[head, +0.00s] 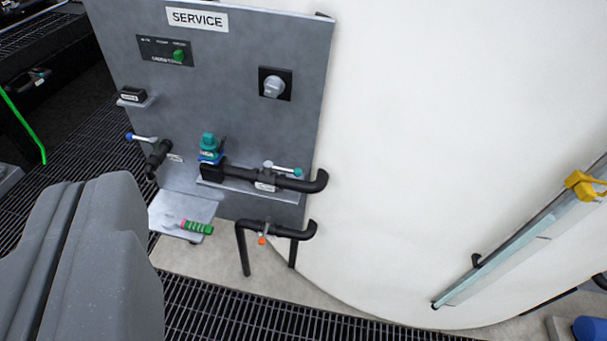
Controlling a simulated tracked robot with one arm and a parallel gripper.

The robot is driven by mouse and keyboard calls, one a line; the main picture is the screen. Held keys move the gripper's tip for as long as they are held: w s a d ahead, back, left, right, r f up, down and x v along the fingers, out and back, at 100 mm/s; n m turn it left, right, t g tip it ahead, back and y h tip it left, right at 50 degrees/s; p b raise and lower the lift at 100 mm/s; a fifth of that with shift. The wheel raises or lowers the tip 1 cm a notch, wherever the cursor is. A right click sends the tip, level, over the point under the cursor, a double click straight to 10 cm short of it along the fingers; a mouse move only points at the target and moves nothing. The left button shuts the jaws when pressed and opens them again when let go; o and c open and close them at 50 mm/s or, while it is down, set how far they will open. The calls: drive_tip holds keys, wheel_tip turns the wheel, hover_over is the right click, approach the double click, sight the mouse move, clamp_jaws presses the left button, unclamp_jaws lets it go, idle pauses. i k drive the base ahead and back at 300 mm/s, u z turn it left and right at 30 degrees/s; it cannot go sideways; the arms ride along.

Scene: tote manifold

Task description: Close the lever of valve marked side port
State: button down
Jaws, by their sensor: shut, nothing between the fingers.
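A grey service panel (235,60) carries pipework with three small levers. A blue-tipped lever (143,138) lies nearly level at a short black pipe on the left, beside a small label (175,157). A teal-tipped lever (284,168) lies roughly along the thick black pipe, above a white label (265,186). An orange-tipped lever (262,239) hangs down from the lower pipe. The labels are too small to read, so I cannot tell which valve is the side port.
A teal and blue fitting (209,148) stands on the pipe shelf. A small tray (182,210) below holds a green and pink item (195,227). A white curved tank (420,130) fills the right, with a pale rail and yellow fitting (583,186).

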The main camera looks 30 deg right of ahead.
sight(267, 166)
drive_tip(key=z, duration=0.5)
drive_tip(key=i, duration=1)
